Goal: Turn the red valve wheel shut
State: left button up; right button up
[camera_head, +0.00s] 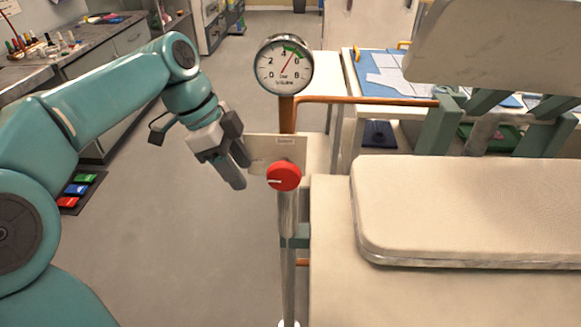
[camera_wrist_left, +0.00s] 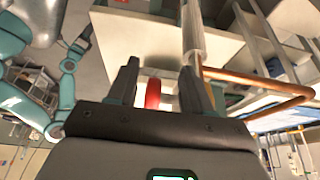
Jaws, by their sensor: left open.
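The red valve wheel (camera_head: 284,176) is a small round knob with a pale mark pointing left. It sits on an upright metal pipe (camera_head: 288,225) below a round pressure gauge (camera_head: 284,64), whose needle points up and right toward the green band. My left gripper (camera_head: 242,174) is open and empty, just left of the wheel and apart from it. In the left wrist view the red wheel (camera_wrist_left: 152,92) shows edge-on between the two open fingers (camera_wrist_left: 160,68), seemingly beyond them. My right gripper is not in view.
A copper pipe (camera_head: 370,100) runs right from below the gauge. A small pale plate (camera_head: 276,146) stands behind the wheel. A padded pressing board (camera_head: 465,208) fills the right. Workbenches (camera_head: 75,55) line the back left.

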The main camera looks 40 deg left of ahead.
aim_at(283, 164)
pick_arm(q)
jog(key=w+d, duration=0.1)
jog(key=d, duration=0.1)
jog(key=w+d, duration=0.2)
jog(key=d, duration=0.1)
jog(key=w+d+p, duration=0.1)
jog(key=d, duration=0.1)
jog(key=shift+w+d+f, duration=0.25)
jog(key=shift+d+f, duration=0.05)
jog(key=shift+d, duration=0.05)
jog(key=shift+f, duration=0.25)
jog(key=shift+w, duration=0.1)
grip_shut()
